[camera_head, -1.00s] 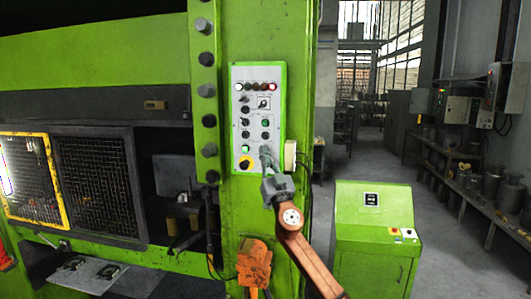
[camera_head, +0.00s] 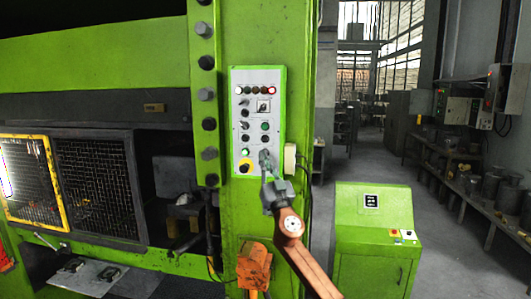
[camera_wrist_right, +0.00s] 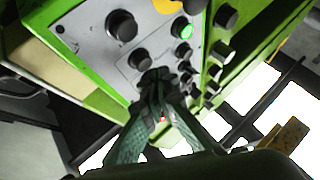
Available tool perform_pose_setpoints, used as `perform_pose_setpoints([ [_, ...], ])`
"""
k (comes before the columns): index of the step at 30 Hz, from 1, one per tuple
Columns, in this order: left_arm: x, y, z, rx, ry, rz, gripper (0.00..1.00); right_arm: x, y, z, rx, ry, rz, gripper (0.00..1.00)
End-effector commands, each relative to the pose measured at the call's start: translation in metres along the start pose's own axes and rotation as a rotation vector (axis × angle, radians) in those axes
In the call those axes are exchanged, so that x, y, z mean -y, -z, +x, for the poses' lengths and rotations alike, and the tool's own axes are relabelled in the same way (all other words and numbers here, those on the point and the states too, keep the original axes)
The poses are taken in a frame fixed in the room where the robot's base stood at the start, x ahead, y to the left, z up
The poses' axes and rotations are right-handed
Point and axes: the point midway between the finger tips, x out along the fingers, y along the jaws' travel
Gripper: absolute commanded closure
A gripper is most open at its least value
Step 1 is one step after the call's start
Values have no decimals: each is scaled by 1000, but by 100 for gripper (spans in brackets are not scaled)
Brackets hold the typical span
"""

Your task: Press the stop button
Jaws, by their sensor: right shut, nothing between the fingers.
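The control panel (camera_head: 259,105) is a pale plate with rows of knobs, buttons and lamps on the green press column. Its labels are too small to read, so I cannot tell which button is marked stop. A dark button on a yellow disc (camera_head: 245,166) sits at its lower left. My right gripper (camera_head: 264,155) is shut and empty in front of the panel's lower right part. In the right wrist view its fingertips (camera_wrist_right: 157,78) overlap a dark button, and I cannot tell whether they touch. A lit green button (camera_wrist_right: 182,28) shows above them. My left gripper is out of view.
A green console (camera_head: 372,215) stands to the right of the press. A pale box (camera_head: 290,157) is fixed beside the panel. An orange part (camera_head: 253,266) juts out below it. A mesh guard (camera_head: 95,185) is at left.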

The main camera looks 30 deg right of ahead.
Motion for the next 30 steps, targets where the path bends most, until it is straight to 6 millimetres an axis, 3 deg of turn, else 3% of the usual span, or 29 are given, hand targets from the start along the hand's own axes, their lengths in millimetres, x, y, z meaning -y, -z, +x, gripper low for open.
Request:
perform_pose_setpoints([
  [11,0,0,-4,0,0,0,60,2,2,-3,1,1,0,100],
  [19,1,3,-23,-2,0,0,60,15,16,-19,1,2,1,100],
  [30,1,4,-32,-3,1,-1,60,26,25,-36,1,0,1,100],
])
